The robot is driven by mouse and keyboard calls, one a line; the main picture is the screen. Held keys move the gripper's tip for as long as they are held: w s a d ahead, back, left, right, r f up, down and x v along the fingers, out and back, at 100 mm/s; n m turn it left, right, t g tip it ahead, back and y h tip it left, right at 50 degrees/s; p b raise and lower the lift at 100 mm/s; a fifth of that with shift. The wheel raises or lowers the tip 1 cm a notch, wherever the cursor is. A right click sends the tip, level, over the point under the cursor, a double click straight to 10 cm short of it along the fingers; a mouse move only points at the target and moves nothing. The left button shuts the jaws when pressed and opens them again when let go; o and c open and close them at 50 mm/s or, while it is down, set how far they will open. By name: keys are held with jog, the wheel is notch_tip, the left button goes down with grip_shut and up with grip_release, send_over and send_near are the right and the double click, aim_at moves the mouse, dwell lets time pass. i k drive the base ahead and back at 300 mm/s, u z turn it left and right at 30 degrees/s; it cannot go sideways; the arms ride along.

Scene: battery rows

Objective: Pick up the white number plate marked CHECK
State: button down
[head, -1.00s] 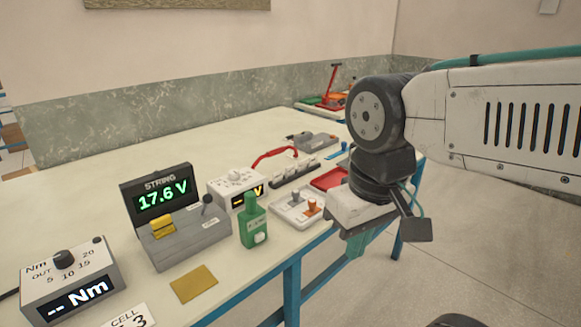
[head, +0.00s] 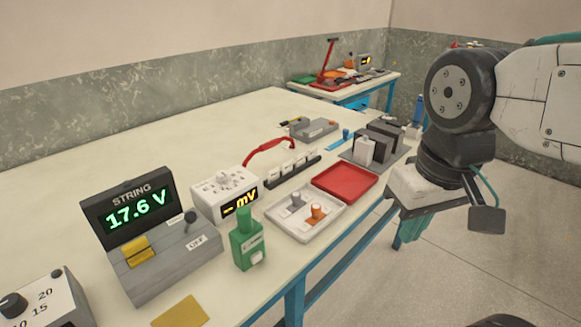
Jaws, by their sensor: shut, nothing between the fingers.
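I cannot pick out a white plate with a readable CHECK mark. A dark strip (head: 293,170) in the middle of the table carries several small white pieces, too small to read. My gripper (head: 411,230) shows at the right, its greenish fingers pointing down, partly hidden by the wrist above. It is shut and empty, over the floor side of the table's front edge, apart from everything on the table.
The table (head: 110,150) holds a STRING display (head: 130,210) reading 17.6 V, a mV meter (head: 225,193), a green bottle-shaped item (head: 248,245), a white tray (head: 292,232), a red tray (head: 345,183) and a grey block rack (head: 385,150). A second table (head: 300,80) stands behind. The back left is bare.

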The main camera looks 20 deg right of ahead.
aim_at(287, 167)
jog(key=k, duration=0.65)
jog(key=z, duration=0.8)
jog(key=i, duration=1.45)
jog(key=u, duration=0.65)
